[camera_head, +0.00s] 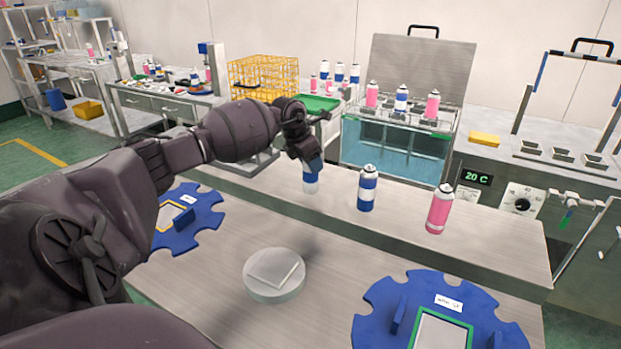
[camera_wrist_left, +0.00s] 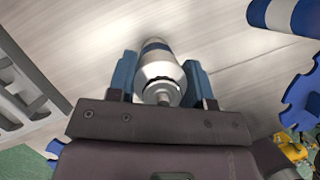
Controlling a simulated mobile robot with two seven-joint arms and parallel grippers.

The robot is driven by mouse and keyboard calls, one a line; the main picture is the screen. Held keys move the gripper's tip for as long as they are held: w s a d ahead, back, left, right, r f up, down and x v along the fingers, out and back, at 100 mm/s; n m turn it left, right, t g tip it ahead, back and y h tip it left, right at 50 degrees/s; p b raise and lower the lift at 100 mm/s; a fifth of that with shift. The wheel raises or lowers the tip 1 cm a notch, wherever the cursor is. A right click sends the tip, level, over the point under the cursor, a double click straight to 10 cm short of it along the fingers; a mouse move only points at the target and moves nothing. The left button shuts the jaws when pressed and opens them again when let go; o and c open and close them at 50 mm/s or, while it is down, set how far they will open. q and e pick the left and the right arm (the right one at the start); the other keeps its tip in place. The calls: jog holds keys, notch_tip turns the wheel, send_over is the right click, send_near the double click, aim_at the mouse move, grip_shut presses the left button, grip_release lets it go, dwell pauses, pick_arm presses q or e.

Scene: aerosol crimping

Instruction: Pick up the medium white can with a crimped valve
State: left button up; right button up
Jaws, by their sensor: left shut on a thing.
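My left gripper (camera_head: 309,166) points down over the raised shelf and is shut on a white can (camera_head: 311,184). Its blue fingers hide the can's upper part in the head view. In the left wrist view the can's silver top with a valve (camera_wrist_left: 161,86) sits between the two fingers (camera_wrist_left: 160,80), with a blue band beyond it. The can appears to stand on the shelf, though I cannot tell if its base touches. A blue-and-white can (camera_head: 367,189) and a pink can (camera_head: 439,210) stand upright to its right. My right gripper is not in view.
The raised shelf (camera_head: 490,238) runs behind the work table. A round grey pedestal (camera_head: 262,289) and two blue notched discs (camera_head: 380,307) (camera_head: 205,212) lie in front. A water bath (camera_head: 385,150) with cans above it and a yellow wire basket (camera_head: 262,75) stand behind.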

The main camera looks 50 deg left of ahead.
pick_arm(q)
notch_tip(320, 180, up, 20)
jog(key=shift+p, duration=0.6)
